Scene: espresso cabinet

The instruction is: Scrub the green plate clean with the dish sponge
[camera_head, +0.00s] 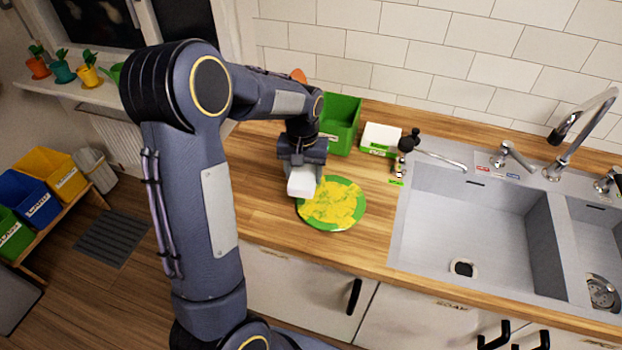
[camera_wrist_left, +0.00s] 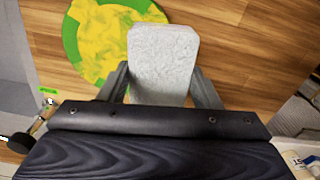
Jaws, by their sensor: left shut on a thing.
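The green plate (camera_head: 331,222) lies on the wooden counter, left of the sink, with yellow stains over most of its top. My left gripper (camera_head: 302,172) is shut on the white dish sponge (camera_head: 301,184), at the plate's upper left edge in the head view. In the left wrist view the sponge (camera_wrist_left: 163,62) sits between the two fingers (camera_wrist_left: 160,88), and the plate (camera_wrist_left: 75,50) shows beside it at upper left. I cannot tell if the sponge touches the plate. My right gripper is not in view.
A green bin (camera_head: 341,122) stands behind the gripper near the wall. A white box (camera_head: 381,138) with a green label and a small black-topped item (camera_head: 407,146) stand right of it. The sink (camera_head: 480,225) is to the right. Bare counter (camera_head: 262,205) lies left of the plate.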

